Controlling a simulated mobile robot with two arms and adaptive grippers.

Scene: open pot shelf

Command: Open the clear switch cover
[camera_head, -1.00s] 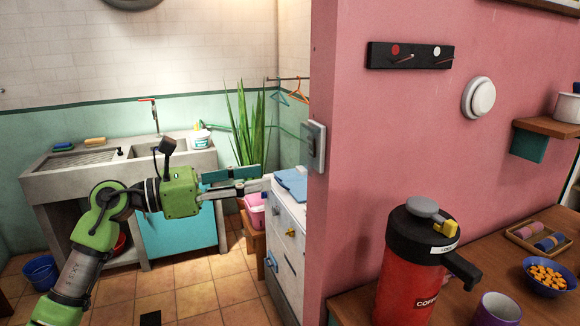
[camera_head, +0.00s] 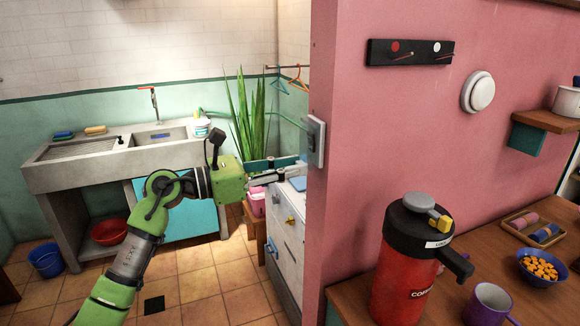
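The switch with its clear cover (camera_head: 315,140) is a small pale box on the edge of the pink wall. The cover is seen at a steep angle, and I cannot tell whether it is shut. My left gripper (camera_head: 291,167) reaches in from the left, with its fingertips a little below and left of the switch. Its two fingers are apart with a gap between them, and nothing shows in its grasp. The fingertips appear clear of the cover. My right gripper is not in view.
The pink wall (camera_head: 400,130) has a black hook rail (camera_head: 410,53) and a round white fixture (camera_head: 478,92). A red coffee dispenser (camera_head: 405,275) stands on the wooden counter at right. A white drawer cabinet (camera_head: 287,235) is below the gripper.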

